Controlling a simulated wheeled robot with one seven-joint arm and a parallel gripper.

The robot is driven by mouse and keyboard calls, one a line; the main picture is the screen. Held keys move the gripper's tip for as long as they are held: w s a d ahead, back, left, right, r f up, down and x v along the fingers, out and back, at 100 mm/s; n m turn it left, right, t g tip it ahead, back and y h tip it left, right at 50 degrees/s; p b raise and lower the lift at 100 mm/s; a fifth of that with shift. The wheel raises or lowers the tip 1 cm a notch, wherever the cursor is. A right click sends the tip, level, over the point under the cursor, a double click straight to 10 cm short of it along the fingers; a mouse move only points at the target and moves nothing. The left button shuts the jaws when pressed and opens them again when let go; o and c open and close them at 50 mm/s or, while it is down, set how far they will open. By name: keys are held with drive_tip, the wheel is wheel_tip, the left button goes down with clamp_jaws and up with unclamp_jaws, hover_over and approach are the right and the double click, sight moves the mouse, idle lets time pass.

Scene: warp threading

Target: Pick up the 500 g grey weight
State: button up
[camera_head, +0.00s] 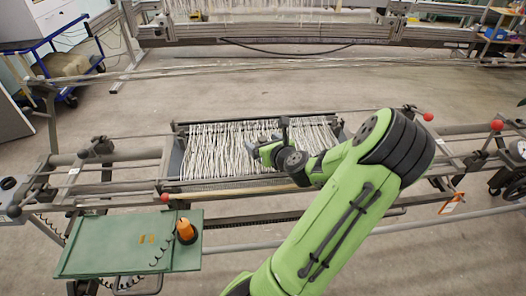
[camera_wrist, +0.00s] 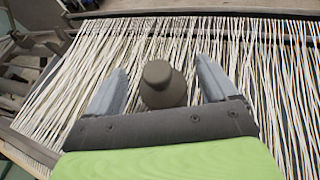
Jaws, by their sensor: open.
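The grey weight (camera_wrist: 163,88), a dark round body with a knob on top, shows in the wrist view between the two fingers of my gripper (camera_wrist: 161,66). The fingers are apart, one on each side of it, with a visible gap on both sides. Pale warp threads (camera_wrist: 262,80) lie behind and around the weight. Whether it rests on them cannot be told. In the head view my gripper is over the thread bed, and I cannot make out the weight clearly there. No mass marking is readable.
A green board (camera_head: 120,247) at the front left carries an orange and black item (camera_head: 186,231). Metal rails and red knobs (camera_head: 428,116) surround the thread bed (camera_head: 215,150). A blue trolley (camera_head: 65,62) stands at the back left. Open floor lies behind the frame.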

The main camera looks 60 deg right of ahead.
drive_tip(key=x, duration=0.2)
drive_tip(key=shift+w+d+f, duration=0.2)
drive_tip(key=shift+f, duration=0.05)
drive_tip(key=shift+r, duration=0.1)
drive_tip(key=shift+c, duration=0.8)
drive_tip(key=c, duration=1.3)
drive_tip(key=shift+r, duration=0.1)
wheel_tip(320, 180, up, 10)
drive_tip(key=p, duration=0.4)
drive_tip(key=shift+p, duration=0.4)
